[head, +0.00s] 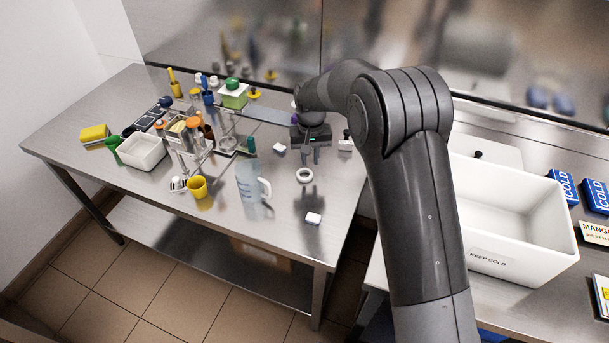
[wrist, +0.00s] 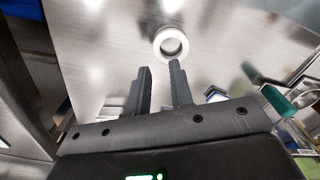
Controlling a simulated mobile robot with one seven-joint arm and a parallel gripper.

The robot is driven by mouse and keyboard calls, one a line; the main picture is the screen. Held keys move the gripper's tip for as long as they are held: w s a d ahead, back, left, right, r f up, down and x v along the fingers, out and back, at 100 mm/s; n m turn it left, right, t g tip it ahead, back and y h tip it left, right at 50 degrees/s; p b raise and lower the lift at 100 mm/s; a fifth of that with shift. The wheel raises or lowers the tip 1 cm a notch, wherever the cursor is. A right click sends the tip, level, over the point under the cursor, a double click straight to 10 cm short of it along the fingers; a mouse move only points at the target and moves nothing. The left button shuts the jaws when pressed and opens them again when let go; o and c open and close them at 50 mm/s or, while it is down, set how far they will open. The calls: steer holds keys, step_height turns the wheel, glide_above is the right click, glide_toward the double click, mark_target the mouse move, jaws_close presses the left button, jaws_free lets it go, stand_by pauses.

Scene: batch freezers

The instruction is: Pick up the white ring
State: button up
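The white ring (head: 304,175) lies flat on the steel table, right of the clear measuring jug. In the wrist view the ring (wrist: 171,43) sits just past my fingertips, nearer the right finger. Its hole faces the camera. My gripper (wrist: 160,66) is open with nothing between its fingers. In the head view my gripper (head: 311,157) hangs above the table, a little behind the ring. How high the fingertips are above the table I cannot tell exactly.
The measuring jug (head: 248,187) stands left of the ring. A rack with bottles (head: 190,145) and a white bin (head: 143,152) fill the left. A large white tub (head: 515,220) stands on the right counter.

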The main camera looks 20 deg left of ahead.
mark_target(310, 173)
step_height(310, 173, down, 5)
steer(key=shift+d+f, duration=0.1)
jaws_close()
stand_by(0.3)
